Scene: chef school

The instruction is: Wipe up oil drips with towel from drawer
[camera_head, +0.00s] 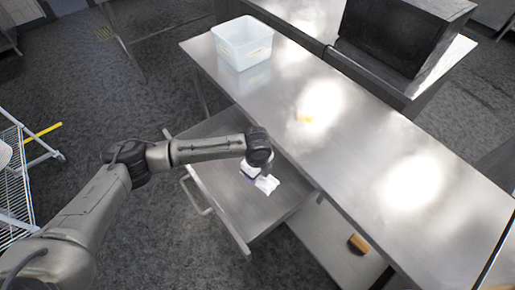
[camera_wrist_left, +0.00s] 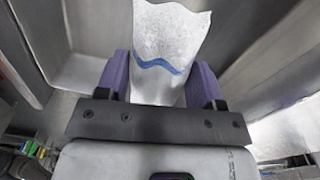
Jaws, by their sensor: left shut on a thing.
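My left gripper (camera_head: 257,176) is over the open drawer (camera_head: 225,205) under the steel table. It is shut on a white towel (camera_head: 267,185), which hangs from the fingers above the drawer floor. In the left wrist view the towel (camera_wrist_left: 168,38) shows a wavy blue stripe and stands between the two purple fingers of the gripper (camera_wrist_left: 160,82). A faint yellowish patch, likely oil (camera_head: 304,119), lies on the steel tabletop (camera_head: 345,160), partly lost in the glare. My right gripper is not in view.
A white plastic tub (camera_head: 243,45) stands at the far left end of the tabletop. A dark appliance (camera_head: 395,35) stands behind the table. A brown block (camera_head: 358,243) lies on the lower shelf (camera_head: 335,245). A wire rack (camera_head: 15,180) is at the far left. The tabletop's middle is clear.

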